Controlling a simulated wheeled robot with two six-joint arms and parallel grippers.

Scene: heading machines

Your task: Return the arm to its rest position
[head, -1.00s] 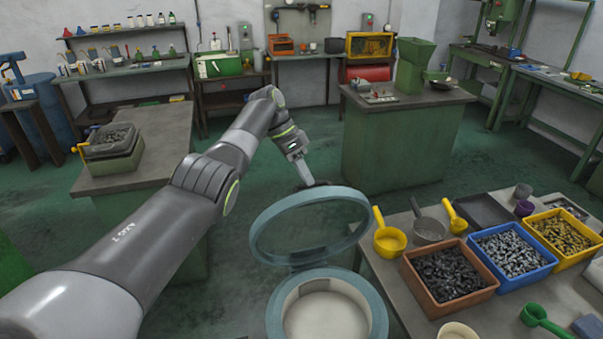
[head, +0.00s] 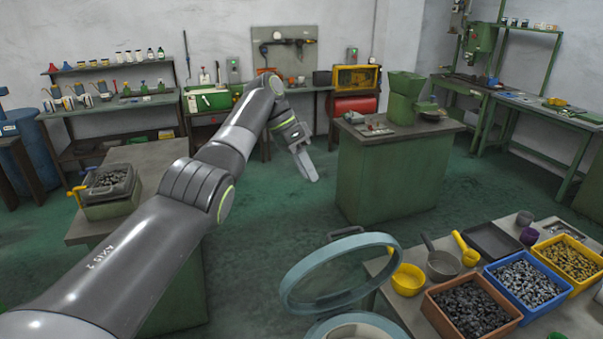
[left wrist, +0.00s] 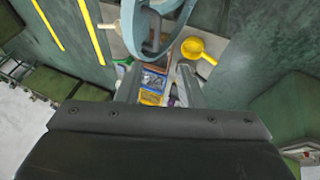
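My left arm comes in from the left in the head view. Its gripper (head: 311,176) hangs in the air over the green floor, pointing down, above and left of the round machine's lid (head: 290,288), and does not touch it. The left wrist view shows the two fingers (left wrist: 158,82) apart, with nothing held between them. The lid is a blue-grey ring with a clear pane, standing tilted open above the round drum (head: 355,322), which is cut off at the lower edge. A dark handle (head: 347,232) shows at the lid's far edge. My right gripper is not in view.
A bench on the right carries bins of dark (head: 472,308), silver (head: 524,282) and brass-coloured parts (head: 568,258), plus a yellow scoop (head: 407,280). A green cabinet (head: 400,170) stands beyond. A left bench (head: 150,160) lies under my arm. Floor between is clear.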

